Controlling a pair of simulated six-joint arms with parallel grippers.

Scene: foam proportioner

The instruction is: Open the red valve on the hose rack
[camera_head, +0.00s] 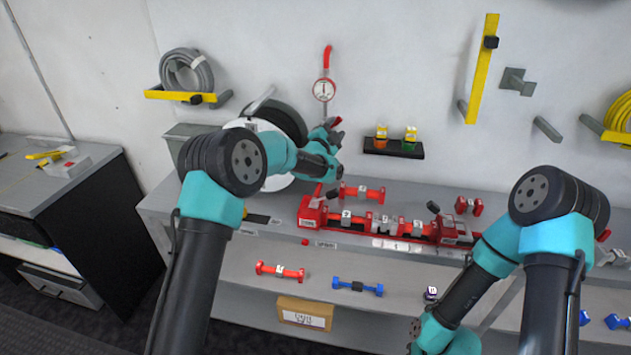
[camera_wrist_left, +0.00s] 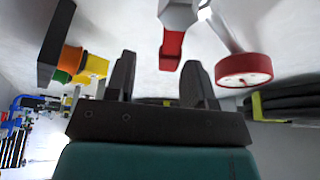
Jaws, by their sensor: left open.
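The red valve lever (camera_wrist_left: 171,50) shows in the left wrist view, attached to a grey hexagonal body (camera_wrist_left: 180,12). My left gripper (camera_wrist_left: 160,85) is open, and the lever appears ahead of the gap between its two dark fingers, with nothing held. In the head view my left gripper (camera_head: 332,133) is close to the wall below the round gauge (camera_head: 323,89), and a bit of red shows at its tip. Whether the fingers touch the lever cannot be told. My right arm reaches down at the lower right of the head view, with its fingertips out of view.
A small black shelf (camera_head: 393,149) with two bottles is right of my left gripper. A hose reel (camera_head: 280,118) is behind my left arm. A red rack (camera_head: 380,228) with dumbbell-like parts sits on the bench below. A grey hose (camera_head: 187,72) hangs at upper left.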

